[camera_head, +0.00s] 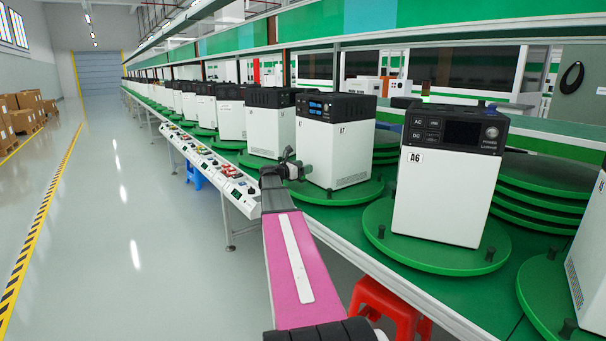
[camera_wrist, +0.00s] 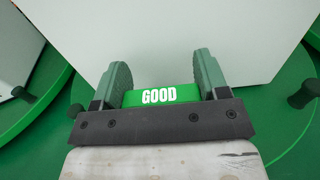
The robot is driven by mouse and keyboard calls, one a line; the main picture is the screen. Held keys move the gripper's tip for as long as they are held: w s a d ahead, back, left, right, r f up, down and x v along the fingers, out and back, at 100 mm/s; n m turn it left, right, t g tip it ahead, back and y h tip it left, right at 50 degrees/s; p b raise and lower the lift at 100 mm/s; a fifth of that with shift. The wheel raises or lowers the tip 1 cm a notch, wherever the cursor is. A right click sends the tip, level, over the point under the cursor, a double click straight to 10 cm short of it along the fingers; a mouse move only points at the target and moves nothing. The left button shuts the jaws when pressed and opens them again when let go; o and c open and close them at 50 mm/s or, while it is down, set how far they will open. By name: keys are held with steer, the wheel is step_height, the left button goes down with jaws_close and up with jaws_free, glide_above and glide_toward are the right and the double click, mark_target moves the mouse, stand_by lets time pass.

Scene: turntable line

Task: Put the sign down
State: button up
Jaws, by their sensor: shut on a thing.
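The sign is a small green block with white letters GOOD (camera_wrist: 158,96), seen between the fingers in the wrist view. My gripper (camera_wrist: 161,78) is shut on it, one finger at each side. In the head view my gripper (camera_head: 290,166) is beside the lower left of the white unit marked A7 (camera_head: 335,155), above the near side of its green turntable (camera_head: 338,193). The sign cannot be made out in the head view. In the wrist view the white unit's wall (camera_wrist: 190,30) fills the area just beyond the fingers. Whether the sign touches the turntable is unclear.
Dark pegs stand on the turntable rim, one at right (camera_wrist: 302,95) in the wrist view. Unit A6 (camera_head: 440,200) stands on another turntable to the right. A sloped control panel (camera_head: 215,165) runs along the line's left edge. A red stool (camera_head: 388,308) is below. The left aisle is clear.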

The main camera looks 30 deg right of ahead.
steer(key=shift+f, duration=1.2)
steer(key=shift+f, duration=0.1)
steer(key=o, duration=1)
steer(key=shift+c, duration=0.2)
